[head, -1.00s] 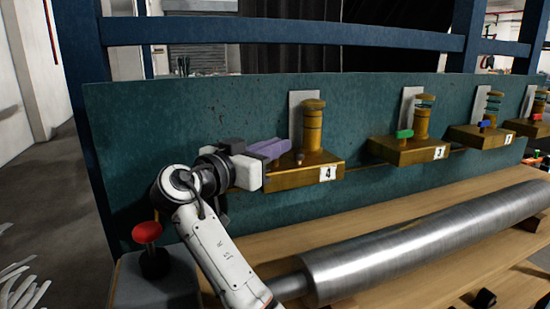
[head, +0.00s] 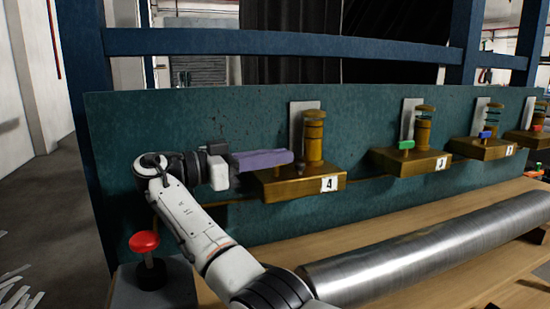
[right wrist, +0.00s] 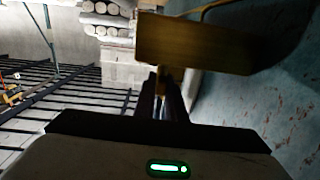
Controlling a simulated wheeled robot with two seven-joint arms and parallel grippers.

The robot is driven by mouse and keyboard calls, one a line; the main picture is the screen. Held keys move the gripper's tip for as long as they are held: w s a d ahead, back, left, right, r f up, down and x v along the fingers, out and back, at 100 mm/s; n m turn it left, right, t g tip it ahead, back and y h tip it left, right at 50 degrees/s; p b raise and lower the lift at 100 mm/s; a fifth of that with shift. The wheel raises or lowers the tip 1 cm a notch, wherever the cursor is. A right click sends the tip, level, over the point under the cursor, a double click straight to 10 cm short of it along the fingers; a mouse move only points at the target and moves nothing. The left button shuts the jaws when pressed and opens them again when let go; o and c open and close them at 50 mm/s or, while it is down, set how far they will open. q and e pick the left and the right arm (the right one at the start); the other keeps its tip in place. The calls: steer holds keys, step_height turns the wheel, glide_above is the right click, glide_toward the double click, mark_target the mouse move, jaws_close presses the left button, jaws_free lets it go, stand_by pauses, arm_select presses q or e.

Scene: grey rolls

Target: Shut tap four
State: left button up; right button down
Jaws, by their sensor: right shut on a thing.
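Tap four is a brass block (head: 275,188) with a label "4" (head: 329,184), fixed to the teal panel with a brass post (head: 314,140) on it. Its purple handle (head: 265,158) points left from a small stem beside the post, roughly along the panel. My right gripper (head: 236,166) is at the handle's left part, shut on it; the fingers are hard to make out there. In the right wrist view the dark fingers (right wrist: 165,95) close in front of a brass block (right wrist: 195,42). My left gripper is not in view.
More taps stand to the right, with green (head: 406,145), blue (head: 486,134) and red handles. The teal panel (head: 180,110) is close behind my right arm. A grey metal roll (head: 430,240) lies in front of the taps. A red button (head: 144,242) stands at the lower left.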

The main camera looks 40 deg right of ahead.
stand_by(0.4)
steer(key=c, duration=1.8)
jaws_free()
steer(key=shift+d, duration=0.15)
step_height(320, 180, up, 10)
steer(key=shift+f+p, duration=0.1)
steer(key=shift+p, duration=0.35)
